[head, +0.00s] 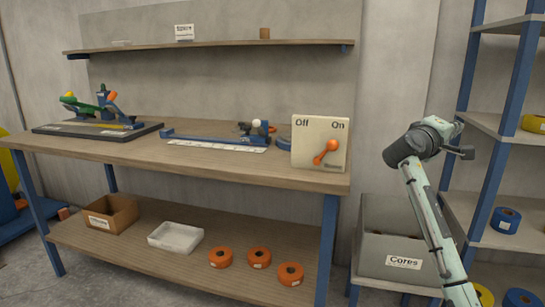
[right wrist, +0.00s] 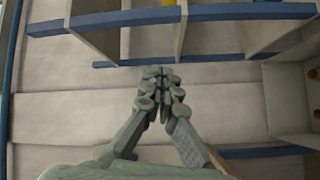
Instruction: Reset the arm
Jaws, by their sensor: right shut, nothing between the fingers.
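My right gripper (right wrist: 160,76) is shut and empty in the right wrist view, its fingertips together. In the head view my right arm rises from the lower right, and its wrist end is right of the bench, in front of the wall. The gripper there is small and partly hidden by the wrist. It is apart from the bench and shelves. My left gripper is not in view.
The workbench (head: 215,165) carries a switch box (head: 305,155) marked Off and On, its orange lever (head: 326,152) leaning toward On. A blue tool (head: 215,140) and a black board (head: 60,130) lie left. A Cores bin (head: 380,245) and shelf rack (head: 510,75) stand right.

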